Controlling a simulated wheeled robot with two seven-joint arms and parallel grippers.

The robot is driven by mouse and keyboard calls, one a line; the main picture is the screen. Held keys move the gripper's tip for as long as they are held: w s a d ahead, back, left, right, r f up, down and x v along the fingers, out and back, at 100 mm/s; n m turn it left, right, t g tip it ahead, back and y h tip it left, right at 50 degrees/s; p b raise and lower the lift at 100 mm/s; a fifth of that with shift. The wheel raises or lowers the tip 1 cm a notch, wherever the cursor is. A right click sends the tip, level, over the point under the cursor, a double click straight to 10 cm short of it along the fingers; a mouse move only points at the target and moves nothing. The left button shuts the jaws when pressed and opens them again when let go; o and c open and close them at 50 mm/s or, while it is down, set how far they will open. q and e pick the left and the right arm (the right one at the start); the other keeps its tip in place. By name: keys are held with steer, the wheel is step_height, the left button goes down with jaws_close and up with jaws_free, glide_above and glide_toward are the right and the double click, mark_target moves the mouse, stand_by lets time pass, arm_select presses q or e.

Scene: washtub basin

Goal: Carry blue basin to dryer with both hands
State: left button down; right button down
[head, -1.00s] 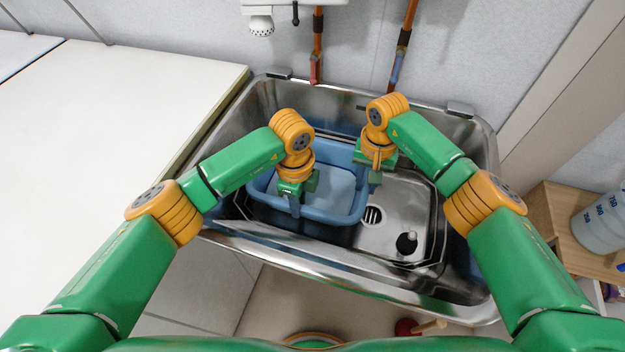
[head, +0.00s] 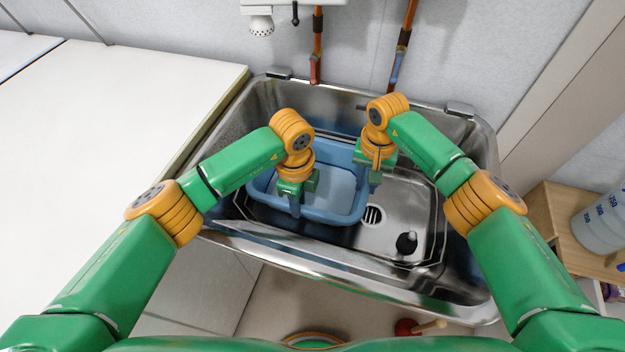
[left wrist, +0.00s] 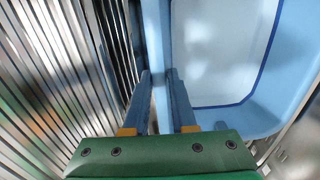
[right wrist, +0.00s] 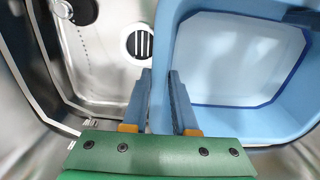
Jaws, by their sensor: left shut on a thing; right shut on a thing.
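The blue basin (head: 335,212) sits inside the metal washtub, in its left half. It has a pale, whitish floor, and it looks empty. My left gripper (head: 295,205) is shut on the basin's near rim; the left wrist view shows the rim (left wrist: 157,40) between its fingers (left wrist: 160,88). My right gripper (head: 374,178) is shut on the basin's right rim; the right wrist view shows the wall (right wrist: 163,45) between its fingers (right wrist: 160,88). My arms hide parts of the basin's far and right sides. No dryer can be made out.
The metal washtub (head: 300,248) surrounds the basin with raised walls. A drain (head: 372,215) and a dark object (head: 406,243) lie on its floor to the right.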

stand_by(0.6)
